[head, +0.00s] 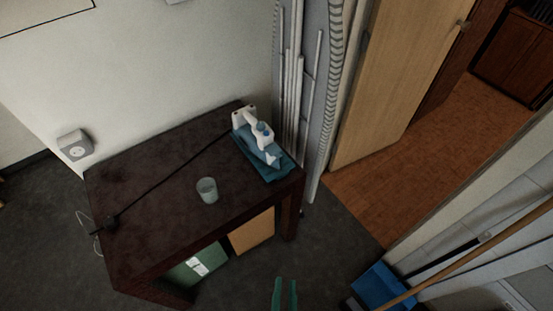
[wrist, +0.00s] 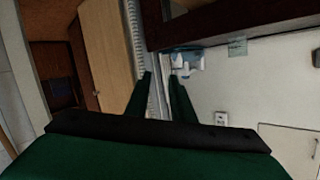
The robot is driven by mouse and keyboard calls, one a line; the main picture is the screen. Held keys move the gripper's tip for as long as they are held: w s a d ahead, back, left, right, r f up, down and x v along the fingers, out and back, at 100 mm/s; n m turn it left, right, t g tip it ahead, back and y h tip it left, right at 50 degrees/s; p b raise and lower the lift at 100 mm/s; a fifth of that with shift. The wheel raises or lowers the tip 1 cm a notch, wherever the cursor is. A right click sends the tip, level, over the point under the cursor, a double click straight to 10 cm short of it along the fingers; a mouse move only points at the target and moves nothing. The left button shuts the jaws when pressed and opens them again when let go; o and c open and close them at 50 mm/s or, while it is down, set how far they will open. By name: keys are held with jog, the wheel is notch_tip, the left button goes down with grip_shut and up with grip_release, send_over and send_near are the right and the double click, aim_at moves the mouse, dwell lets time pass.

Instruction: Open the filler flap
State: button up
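A white and blue iron (head: 258,132) rests on a folded teal cloth (head: 279,169) at the right end of the dark table. The iron also shows small in the wrist view (wrist: 187,62), just beyond my fingertips. Its filler flap is too small to make out. My gripper (head: 285,280) has two green fingers at the bottom edge of the head view, apart from the table and the iron. In the wrist view my gripper (wrist: 161,74) is open, with nothing between the fingers.
The dark table (head: 150,185) stands against the wall. A clear glass (head: 207,190) stands on it, with a black cord (head: 170,179) lying across. Boxes sit below. Folded drying racks (head: 300,80) stand behind the iron. A blue dustpan (head: 378,287) lies right. Floor before the table is clear.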

jog(key=w+f+m, duration=0.3)
jog(key=w+f, duration=0.1)
jog(key=w, duration=0.1)
jog(key=m+t+y, duration=0.2)
jog(key=m+y, duration=0.3)
jog(key=m, duration=0.3)
send_near(274, 151)
jog(key=w, duration=0.4)
jog(key=shift+d+f, duration=0.1)
jog(key=shift+f, duration=0.2)
jog(key=shift+w+a, duration=0.3)
jog(key=shift+w, duration=0.1)
jog(key=shift+d+t, duration=0.15)
jog(key=shift+t, duration=0.15)
grip_shut()
